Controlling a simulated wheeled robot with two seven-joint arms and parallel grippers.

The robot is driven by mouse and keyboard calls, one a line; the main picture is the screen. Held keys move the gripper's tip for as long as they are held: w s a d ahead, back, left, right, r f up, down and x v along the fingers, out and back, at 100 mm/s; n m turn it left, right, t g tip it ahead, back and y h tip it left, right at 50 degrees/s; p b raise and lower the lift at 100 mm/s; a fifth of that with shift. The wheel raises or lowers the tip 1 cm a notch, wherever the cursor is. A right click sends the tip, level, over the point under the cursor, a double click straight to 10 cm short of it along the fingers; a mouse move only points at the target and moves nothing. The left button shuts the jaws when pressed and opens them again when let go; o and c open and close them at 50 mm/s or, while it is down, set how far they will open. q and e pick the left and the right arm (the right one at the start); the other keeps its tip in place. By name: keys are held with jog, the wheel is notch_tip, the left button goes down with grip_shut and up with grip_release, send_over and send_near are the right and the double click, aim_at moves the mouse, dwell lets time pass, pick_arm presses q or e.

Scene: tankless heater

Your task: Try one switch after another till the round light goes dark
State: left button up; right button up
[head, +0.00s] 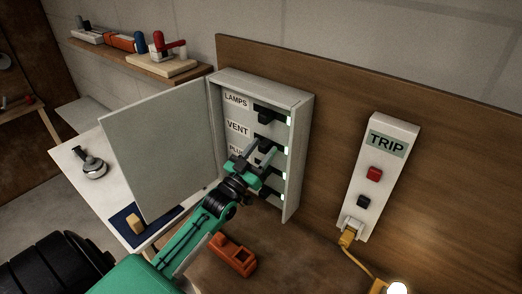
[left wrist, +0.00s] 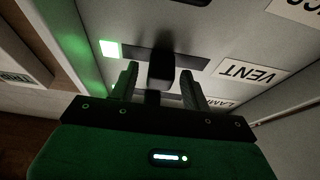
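The round light (head: 397,288) glows white at the bottom right edge of the head view. The breaker box (head: 299,108) stands open, with a column of black switches labelled LAMPS, VENT and PLU-something; lower labels are hidden by my arm. Small pale-green lights beside the switches are lit. My left gripper (head: 257,157) is in front of the middle switches. In the left wrist view, which is upside down, its open fingers (left wrist: 159,85) stand either side of the black VENT switch (left wrist: 160,66), with gaps showing. The VENT label (left wrist: 247,73) is beside it. My right gripper is not in view.
The grey box door (head: 160,148) is swung open to the left. A TRIP panel (head: 381,170) with red and black buttons and a yellow plug (head: 348,236) is on the right. An orange object (head: 232,256) lies below the box. A shelf (head: 130,60) holds tools.

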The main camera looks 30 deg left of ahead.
pick_arm(q)
grip_shut()
jog(key=shift+w+a+f+b, duration=0.15)
jog(key=shift+a+b, duration=0.4)
jog(key=shift+a, duration=1.65)
jog(key=shift+r, duration=0.2)
jog(key=shift+c, duration=1.1)
grip_release()
jog(key=o, duration=0.3)
jog(key=shift+o, duration=0.3)
jog(key=shift+a+f, duration=0.1)
jog(key=shift+a, duration=0.05)
